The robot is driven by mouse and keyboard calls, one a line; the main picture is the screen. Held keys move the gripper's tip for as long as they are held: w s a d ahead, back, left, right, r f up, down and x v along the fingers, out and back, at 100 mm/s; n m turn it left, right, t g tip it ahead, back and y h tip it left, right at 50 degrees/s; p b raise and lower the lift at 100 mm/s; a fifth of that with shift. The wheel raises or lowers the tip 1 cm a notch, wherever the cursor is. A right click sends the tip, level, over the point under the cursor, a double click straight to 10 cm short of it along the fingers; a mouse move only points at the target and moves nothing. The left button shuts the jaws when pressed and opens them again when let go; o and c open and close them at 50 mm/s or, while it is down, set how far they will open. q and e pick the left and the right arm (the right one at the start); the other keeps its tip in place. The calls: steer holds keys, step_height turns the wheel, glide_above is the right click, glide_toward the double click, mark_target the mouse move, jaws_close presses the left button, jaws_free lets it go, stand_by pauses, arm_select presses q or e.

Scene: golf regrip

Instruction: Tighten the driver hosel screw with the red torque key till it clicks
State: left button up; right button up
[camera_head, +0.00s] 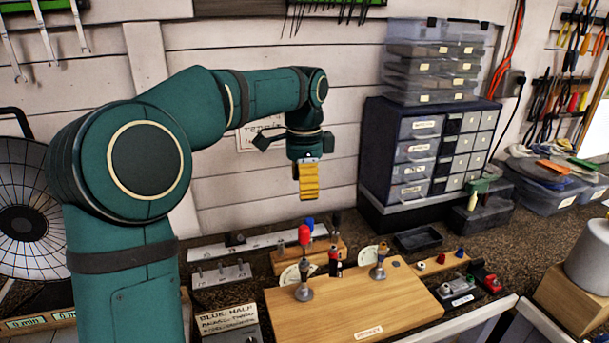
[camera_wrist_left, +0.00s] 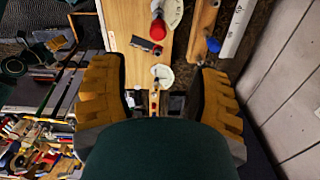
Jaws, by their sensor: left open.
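My left gripper (camera_head: 308,182) hangs in the air above the back of the bench, its yellow fingers pointing down. In the left wrist view its two ridged fingers (camera_wrist_left: 160,100) stand wide apart, with nothing held between them. A red-topped tool, which looks like the red torque key (camera_head: 304,236), stands upright at the left of the wooden board (camera_head: 385,308), below the gripper. A red-topped thing (camera_wrist_left: 158,30) also shows in the left wrist view. I cannot make out the driver head or its hosel screw. My right gripper is not in view.
A metal post (camera_head: 380,262) stands on the board. A black-handled tool (camera_head: 336,222) stands upright behind it. A drawer cabinet (camera_head: 428,150) with stacked cases stands back right. A small black tray (camera_head: 417,239) lies in front of it. A plank wall closes off the back.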

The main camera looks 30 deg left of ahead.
mark_target(304, 227)
arm_select(q)
steer(key=f+b, duration=0.1)
steer(key=f, duration=0.5)
steer(key=f+b, duration=0.1)
steer(key=f, duration=0.6)
steer(key=shift+s+d+f, duration=0.1)
steer(key=shift+s+f, duration=0.1)
steer(key=shift+f, duration=0.1)
steer(key=shift+c, duration=0.2)
jaws_close()
